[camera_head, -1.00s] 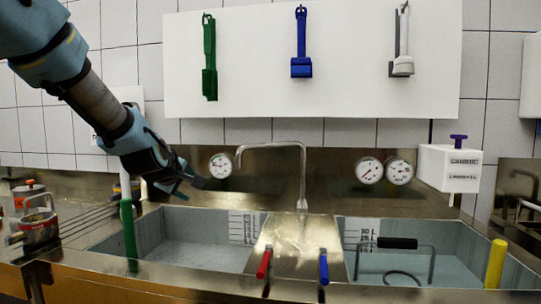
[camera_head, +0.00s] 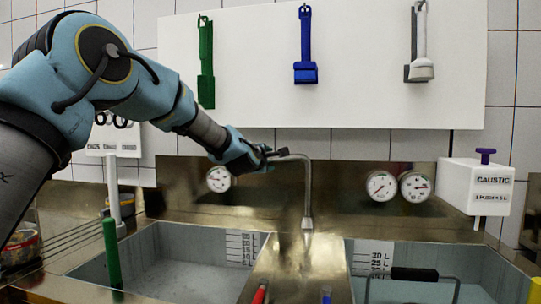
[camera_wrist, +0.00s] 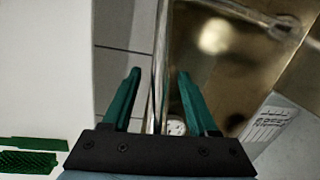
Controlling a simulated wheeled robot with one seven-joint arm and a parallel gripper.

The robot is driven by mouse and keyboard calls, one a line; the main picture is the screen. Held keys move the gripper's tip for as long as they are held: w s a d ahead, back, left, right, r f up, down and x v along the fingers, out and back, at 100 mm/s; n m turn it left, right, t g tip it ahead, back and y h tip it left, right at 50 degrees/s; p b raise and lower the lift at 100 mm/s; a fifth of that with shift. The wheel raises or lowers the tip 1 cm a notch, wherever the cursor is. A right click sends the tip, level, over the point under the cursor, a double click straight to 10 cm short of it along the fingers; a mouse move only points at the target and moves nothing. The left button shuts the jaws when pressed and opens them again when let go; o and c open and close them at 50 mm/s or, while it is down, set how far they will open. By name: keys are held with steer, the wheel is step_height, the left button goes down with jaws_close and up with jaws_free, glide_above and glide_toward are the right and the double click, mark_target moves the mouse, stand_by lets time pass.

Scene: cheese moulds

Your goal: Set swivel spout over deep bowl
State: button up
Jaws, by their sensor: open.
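The swivel spout (camera_head: 308,195) is a thin steel pipe rising between two sink bowls, its upper arm bent left over the left bowl's side. My gripper (camera_head: 268,156) is at the left end of that arm. In the wrist view my gripper (camera_wrist: 160,95) has its two green fingers apart, and a shiny strip that looks like the spout's arm (camera_wrist: 158,65) runs between them; I cannot tell if they touch it. The left bowl (camera_head: 185,262) and right bowl (camera_head: 470,258) both carry litre scales; I cannot tell which is deeper.
Gauges (camera_head: 381,186) sit on the steel splashback behind the spout. A white caustic box (camera_head: 476,188) is at the right. A green upright tube (camera_head: 112,255) stands at the left bowl. A black-handled rack (camera_head: 414,274) is in the right bowl. Tools hang on a white board (camera_head: 360,60).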

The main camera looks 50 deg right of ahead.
steer(key=shift+x, duration=1.05)
jaws_close()
stand_by(0.7)
